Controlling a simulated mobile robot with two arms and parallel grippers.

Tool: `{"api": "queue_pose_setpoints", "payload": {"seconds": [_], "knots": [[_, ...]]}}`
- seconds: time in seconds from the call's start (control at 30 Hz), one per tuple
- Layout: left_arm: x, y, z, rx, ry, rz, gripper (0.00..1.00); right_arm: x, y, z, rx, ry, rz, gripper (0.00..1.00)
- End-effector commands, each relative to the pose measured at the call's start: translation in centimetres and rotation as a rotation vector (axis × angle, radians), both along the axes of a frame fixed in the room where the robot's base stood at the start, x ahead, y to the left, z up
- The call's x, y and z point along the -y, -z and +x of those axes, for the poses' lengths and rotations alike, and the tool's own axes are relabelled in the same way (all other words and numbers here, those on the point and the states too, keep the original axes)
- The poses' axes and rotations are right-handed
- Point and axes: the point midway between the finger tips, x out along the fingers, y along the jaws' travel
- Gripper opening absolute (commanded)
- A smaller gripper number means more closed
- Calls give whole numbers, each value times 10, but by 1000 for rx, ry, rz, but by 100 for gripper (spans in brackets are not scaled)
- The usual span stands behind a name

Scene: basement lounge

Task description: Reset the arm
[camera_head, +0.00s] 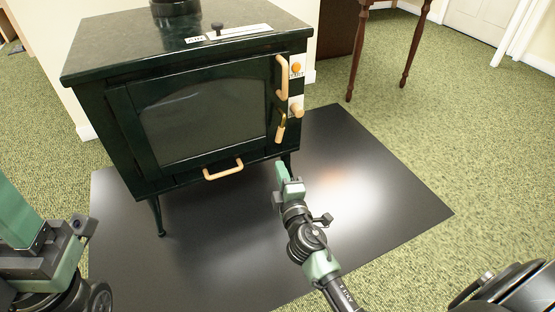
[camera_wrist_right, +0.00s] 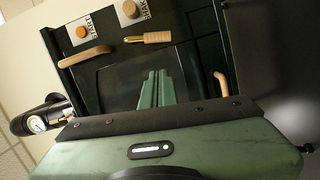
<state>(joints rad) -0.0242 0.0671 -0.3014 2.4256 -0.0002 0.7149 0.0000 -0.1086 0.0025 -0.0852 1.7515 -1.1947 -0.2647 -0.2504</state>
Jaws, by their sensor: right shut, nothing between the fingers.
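My right gripper (camera_head: 284,174) is in front of the stove's lower right side, above the black floor plate, with its fingers together and empty. In the right wrist view its two green fingers (camera_wrist_right: 156,88) lie side by side, pointing at the dark stove front. The green-black stove (camera_head: 196,118) has its glass door closed. My left arm shows at the lower left edge of the head view, but its fingertips are not visible there.
The stove stands on a black floor plate (camera_head: 390,200). Wooden handles (camera_head: 223,170) and knobs (camera_head: 297,108) stick out from its front. A table with dark wooden legs (camera_head: 357,52) is at the back right. Green carpet (camera_head: 460,130) is clear at the right.

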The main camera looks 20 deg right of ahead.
Motion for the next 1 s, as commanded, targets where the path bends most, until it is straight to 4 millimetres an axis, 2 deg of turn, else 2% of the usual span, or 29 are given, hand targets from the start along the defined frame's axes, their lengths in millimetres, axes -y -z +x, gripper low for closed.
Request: {"api": "queue_pose_setpoints", "payload": {"seconds": [0.13, 0.67, 0.77, 0.83, 0.93, 1.0], "knots": [[0, 0, 0, -1, 0, 0, 59, -1, 0, -6, 0, 1, 0, 0], [-2, -1, -3, 1, -3, 0, 59, -5, -5, -6, 10, -17, 16, 0], [-2, -1, -2, -12, -2, -1, 59, -26, -27, -9, 58, -96, 95, 0], [-2, 0, -1, -26, -1, -1, 59, -50, -56, -16, 122, -198, 195, 0], [-2, 3, -1, -50, 2, -3, 59, -90, -113, -38, 240, -380, 374, 0], [-3, 5, -1, -68, 2, -5, 59, -113, -157, -60, 332, -512, 504, 0]]}}
